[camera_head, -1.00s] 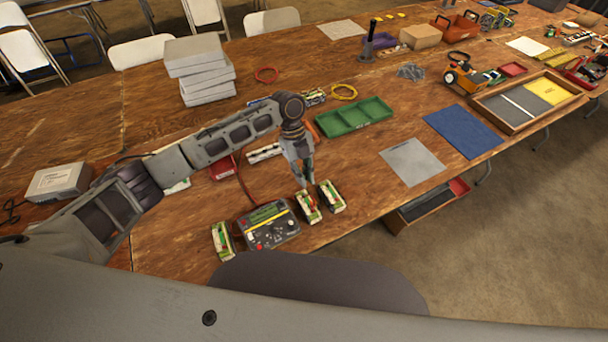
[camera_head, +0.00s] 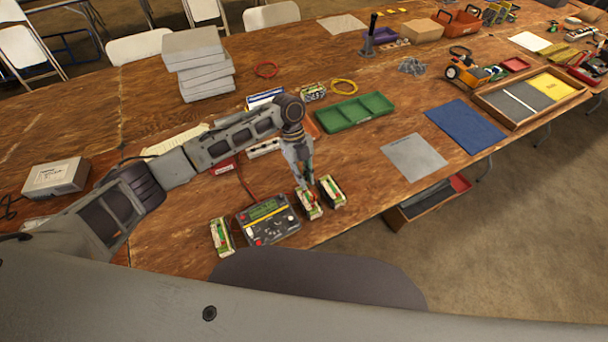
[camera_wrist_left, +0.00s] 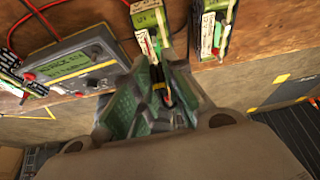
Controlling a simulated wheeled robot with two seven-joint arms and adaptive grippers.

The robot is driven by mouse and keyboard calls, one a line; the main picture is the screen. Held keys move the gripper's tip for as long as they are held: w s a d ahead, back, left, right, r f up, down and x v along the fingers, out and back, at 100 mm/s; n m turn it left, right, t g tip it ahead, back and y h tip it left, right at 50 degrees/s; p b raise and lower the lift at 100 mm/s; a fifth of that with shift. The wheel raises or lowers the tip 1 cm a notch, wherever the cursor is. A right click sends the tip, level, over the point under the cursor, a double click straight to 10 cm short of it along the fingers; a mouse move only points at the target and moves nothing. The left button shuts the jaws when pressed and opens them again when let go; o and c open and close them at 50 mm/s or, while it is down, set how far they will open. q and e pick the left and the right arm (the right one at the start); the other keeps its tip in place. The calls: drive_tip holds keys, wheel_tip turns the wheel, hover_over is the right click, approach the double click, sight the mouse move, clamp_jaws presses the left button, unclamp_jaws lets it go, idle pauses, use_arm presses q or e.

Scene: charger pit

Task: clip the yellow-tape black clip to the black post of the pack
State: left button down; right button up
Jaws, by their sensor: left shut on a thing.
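My left gripper (camera_head: 306,181) is shut on the yellow-tape black clip, above the near end of the table. In the left wrist view the clip (camera_wrist_left: 160,91) shows as a dark piece with a yellow band between the fingers; its tip is mostly hidden. Below the fingers is a green-and-white pack (camera_head: 309,205), just right of the charger (camera_head: 267,221). Another pack (camera_head: 333,191) stands to its right, and a third pack (camera_head: 222,237) left of the charger. I cannot tell whether the clip touches a post. My right gripper is out of view.
A red cable (camera_head: 244,180) runs behind the charger. A green tray (camera_head: 354,113), a grey mat (camera_head: 413,158) and a blue mat (camera_head: 464,129) lie farther right. The table's front edge is close to the packs.

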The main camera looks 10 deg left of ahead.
use_arm(q)
drive_tip(key=shift+f+b, duration=0.5)
drive_tip(key=shift+f, duration=1.2)
drive_tip(key=shift+f+b, duration=0.1)
drive_tip(key=shift+b, duration=0.2)
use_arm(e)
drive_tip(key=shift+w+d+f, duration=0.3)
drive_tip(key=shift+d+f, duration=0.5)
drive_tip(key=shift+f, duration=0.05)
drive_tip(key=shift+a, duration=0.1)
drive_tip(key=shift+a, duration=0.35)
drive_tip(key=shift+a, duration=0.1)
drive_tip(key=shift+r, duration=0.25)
